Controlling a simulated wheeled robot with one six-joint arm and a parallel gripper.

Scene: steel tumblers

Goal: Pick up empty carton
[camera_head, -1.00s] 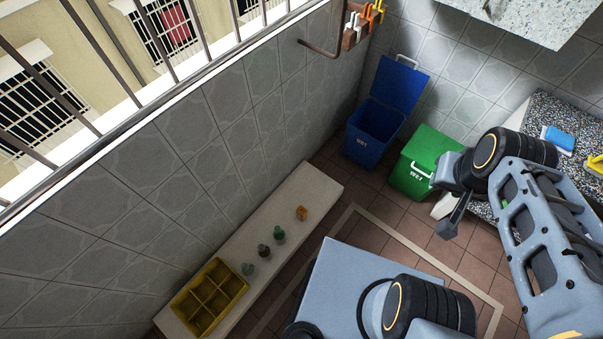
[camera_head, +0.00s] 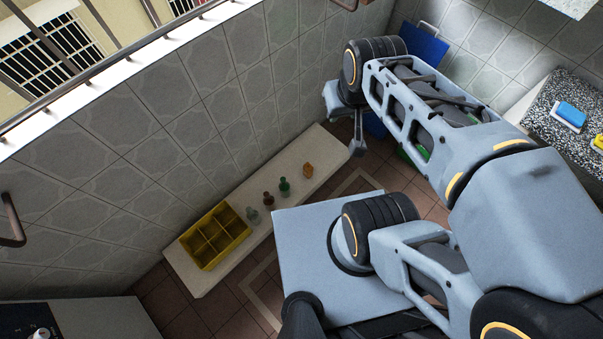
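A yellow divided crate (camera_head: 215,237) sits at the bench's near end. A blue bin (camera_head: 375,125) and a green bin are mostly behind my arm.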

